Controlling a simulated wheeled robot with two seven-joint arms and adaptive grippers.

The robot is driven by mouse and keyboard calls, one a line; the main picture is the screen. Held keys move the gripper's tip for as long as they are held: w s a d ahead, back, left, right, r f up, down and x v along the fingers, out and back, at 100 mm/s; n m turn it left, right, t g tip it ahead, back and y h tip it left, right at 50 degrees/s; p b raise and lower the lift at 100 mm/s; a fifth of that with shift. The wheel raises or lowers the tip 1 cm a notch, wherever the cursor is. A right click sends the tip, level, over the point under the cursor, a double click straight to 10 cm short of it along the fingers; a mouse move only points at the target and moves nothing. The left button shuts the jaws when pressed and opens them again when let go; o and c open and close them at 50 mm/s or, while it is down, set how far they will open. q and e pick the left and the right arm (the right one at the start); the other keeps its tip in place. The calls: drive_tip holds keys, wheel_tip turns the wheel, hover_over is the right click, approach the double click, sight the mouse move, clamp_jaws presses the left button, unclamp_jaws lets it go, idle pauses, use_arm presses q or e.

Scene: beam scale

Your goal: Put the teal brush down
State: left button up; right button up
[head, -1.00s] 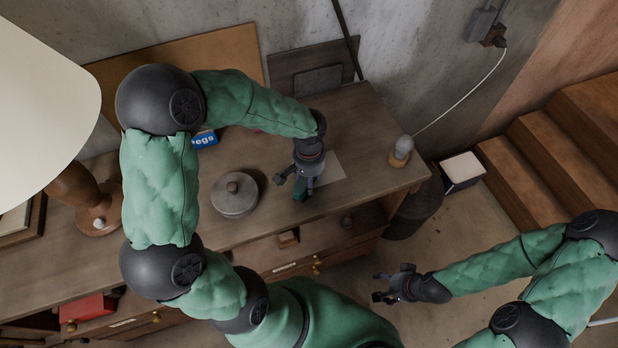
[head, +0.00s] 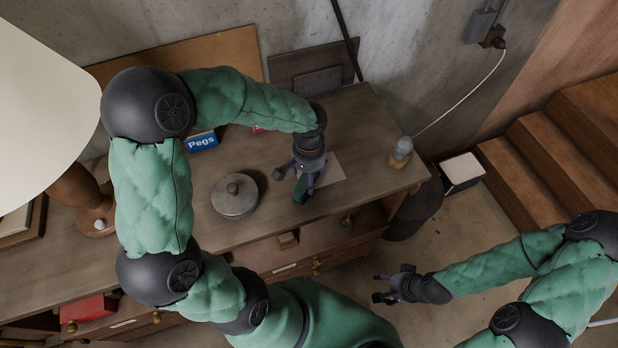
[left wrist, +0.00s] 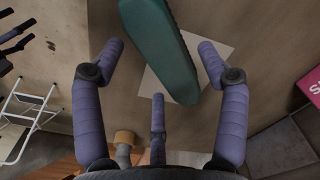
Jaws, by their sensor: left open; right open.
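The teal brush (left wrist: 163,48) shows in the left wrist view, lying over a pale sheet (left wrist: 187,66) on the wooden top. My left gripper (left wrist: 160,70) is open, its fingers apart on both sides of the brush with gaps visible. In the head view my left gripper (head: 303,180) points down over the cabinet top, and the teal brush (head: 300,190) shows partly below it, mostly hidden. The pale sheet (head: 330,170) is beside it. My right gripper (head: 385,288) is open and empty, over the floor in front of the cabinet.
A round grey lidded tin (head: 234,196) stands left of my left gripper. A blue Pegs box (head: 202,141) is behind it. A small bulb on a wooden base (head: 400,152) stands at the cabinet top's right end. A large lamp shade (head: 40,100) fills the upper left.

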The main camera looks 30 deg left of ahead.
use_arm(q)
wheel_tip(320, 180, up, 9)
drive_tip(key=shift+p, duration=0.4)
idle(0.4)
